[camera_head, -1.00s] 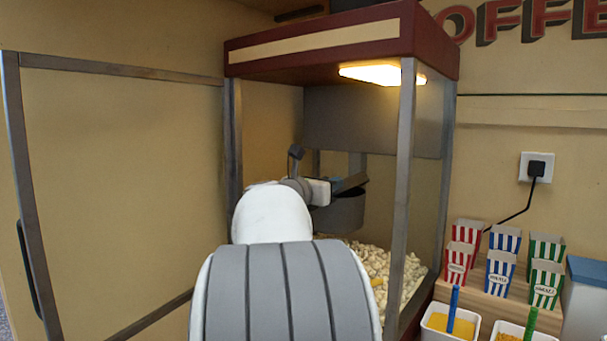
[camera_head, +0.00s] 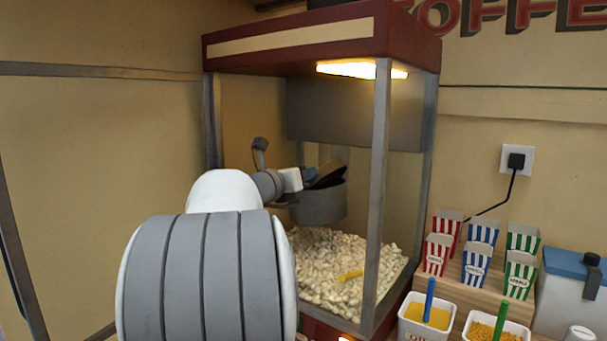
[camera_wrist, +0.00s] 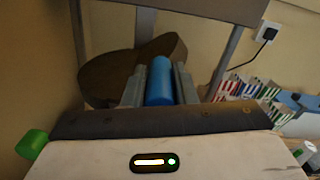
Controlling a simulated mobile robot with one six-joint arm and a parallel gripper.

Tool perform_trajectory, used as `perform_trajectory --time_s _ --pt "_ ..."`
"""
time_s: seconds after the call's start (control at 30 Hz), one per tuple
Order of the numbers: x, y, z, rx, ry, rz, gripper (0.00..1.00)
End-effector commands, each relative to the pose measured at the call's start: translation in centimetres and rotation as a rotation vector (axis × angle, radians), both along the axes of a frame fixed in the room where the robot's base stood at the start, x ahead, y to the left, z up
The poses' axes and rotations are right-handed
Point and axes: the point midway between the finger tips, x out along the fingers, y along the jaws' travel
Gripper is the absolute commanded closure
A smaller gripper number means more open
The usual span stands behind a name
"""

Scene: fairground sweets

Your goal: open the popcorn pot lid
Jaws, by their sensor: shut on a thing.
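The popcorn pot (camera_head: 322,206) is a grey pot hanging inside the glass-sided popcorn machine, above the popcorn. Its dark lid (camera_head: 328,174) is tilted up over the pot. My gripper (camera_head: 304,178) reaches in from the left at the lid. In the wrist view my gripper (camera_wrist: 160,82) is shut on the lid's blue handle (camera_wrist: 159,88), with one grey finger on each side. The lid also shows there as a dark brown disc (camera_wrist: 110,78) just beyond the fingers. My arm hides part of the machine's left side, and the pot's inside is not visible.
The machine's front post (camera_head: 378,200) stands right of my arm, under its red top (camera_head: 300,45). Popcorn (camera_head: 335,265) covers the floor inside. Striped boxes (camera_head: 476,262) and white tubs (camera_head: 425,318) stand to the right. The open door frame (camera_head: 15,250) is at left.

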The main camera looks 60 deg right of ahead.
Motion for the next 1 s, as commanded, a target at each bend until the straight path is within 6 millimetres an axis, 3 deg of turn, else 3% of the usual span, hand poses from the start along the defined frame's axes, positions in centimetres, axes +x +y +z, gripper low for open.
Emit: perform_trajectory --time_s 0.63,0.67,0.9,1.0 --pt "-0.17 -0.15 -0.25 0.004 0.002 -0.004 1.0" --pt "-0.17 -0.15 -0.25 0.004 0.002 -0.004 0.74" --pt "-0.21 -0.16 -0.14 0.002 0.001 -0.005 0.55" --pt "-0.23 -0.15 -0.1 0.002 0.0 -0.005 0.53"
